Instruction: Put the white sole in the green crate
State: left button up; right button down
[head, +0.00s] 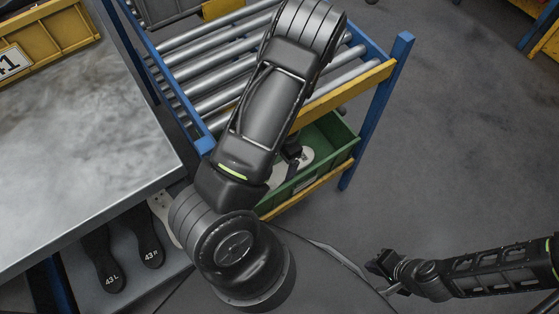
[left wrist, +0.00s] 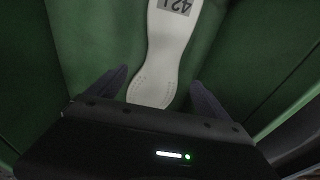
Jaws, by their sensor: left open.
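A white sole marked 42L (left wrist: 168,55) lies inside the green crate (head: 337,134). The white sole shows in part in the head view (head: 306,157), and my left arm hides some of the crate. My left gripper (head: 293,153) is in the crate's opening, over the sole. In the left wrist view its two fingers stand apart on either side of the sole's near end, with gaps to it.
The crate sits on a yellow-edged lower shelf below a roller rack (head: 203,72) with a blue post (head: 375,115). Black soles 43L (head: 103,262) and 43R (head: 148,240) and another pale sole (head: 163,206) lie under the grey table (head: 80,130). Floor at right is clear.

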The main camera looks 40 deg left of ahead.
aim_at(284, 169)
pick_arm(q)
jog(key=shift+r+p, duration=0.45)
jog(key=shift+r, duration=0.2)
notch_tip(284, 169, up, 12)
jog(key=w+p, duration=0.1)
jog(key=p, duration=0.3)
jog(key=shift+w+d+f, duration=0.15)
jog(key=shift+w+d, duration=0.1)
jog(key=shift+w, duration=0.1)
